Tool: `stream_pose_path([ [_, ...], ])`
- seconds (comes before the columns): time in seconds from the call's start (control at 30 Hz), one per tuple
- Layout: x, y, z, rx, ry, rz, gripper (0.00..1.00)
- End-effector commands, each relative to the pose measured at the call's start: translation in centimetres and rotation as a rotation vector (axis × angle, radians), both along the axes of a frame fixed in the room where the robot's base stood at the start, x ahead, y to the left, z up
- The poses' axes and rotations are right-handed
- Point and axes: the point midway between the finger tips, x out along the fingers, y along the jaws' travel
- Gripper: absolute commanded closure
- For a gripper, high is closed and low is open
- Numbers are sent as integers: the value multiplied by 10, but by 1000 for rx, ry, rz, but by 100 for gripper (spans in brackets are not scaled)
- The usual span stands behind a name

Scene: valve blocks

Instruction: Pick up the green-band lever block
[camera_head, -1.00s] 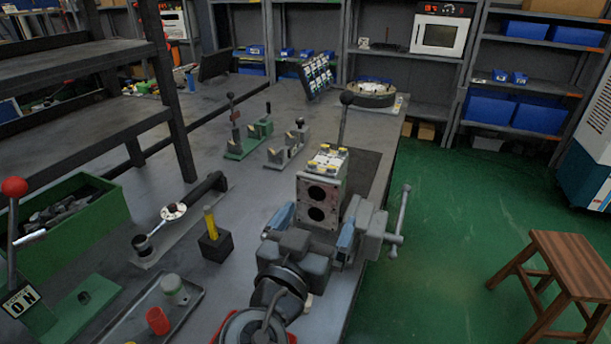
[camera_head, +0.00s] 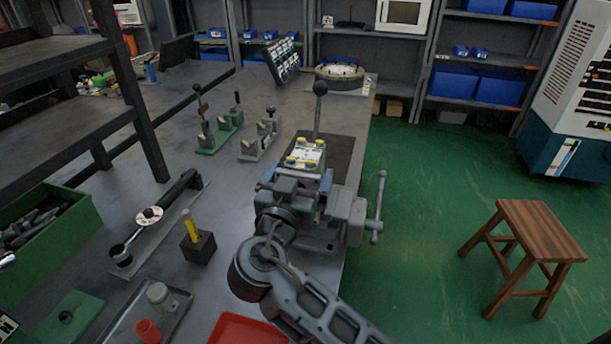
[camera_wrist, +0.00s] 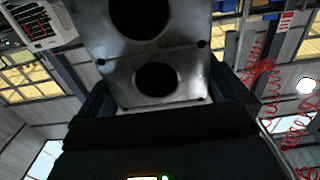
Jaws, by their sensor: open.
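A metal block with yellow spots on its top (camera_head: 304,153) stands at the vise (camera_head: 345,215). A lever with a black ball knob (camera_head: 320,88) rises at its back. I see no green band, so I cannot confirm its colour mark. My gripper (camera_head: 297,180) is at the block's near side and hides its front face. In the wrist view the block's face (camera_wrist: 160,58) with two round holes fills the middle. A dark finger of my open gripper (camera_wrist: 165,98) shows on each side of it. I cannot tell whether they touch it.
Small lever fixtures (camera_head: 258,143) stand behind to the left. A black holder with a yellow peg (camera_head: 198,246), a grey tray (camera_head: 180,316) and a red tray (camera_head: 232,328) lie nearer. The vise handle (camera_head: 379,205) sticks out right. A stool (camera_head: 525,235) stands on the floor.

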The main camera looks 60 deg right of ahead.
Motion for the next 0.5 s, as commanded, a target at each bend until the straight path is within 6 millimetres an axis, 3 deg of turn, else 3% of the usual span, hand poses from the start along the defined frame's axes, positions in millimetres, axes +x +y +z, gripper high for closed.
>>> stream_pose_path([
  [0.2, 8, -24, 1, 0, -1, -1, 0],
  [0.5, 9, -25, 0, 0, -1, 0, 3],
])
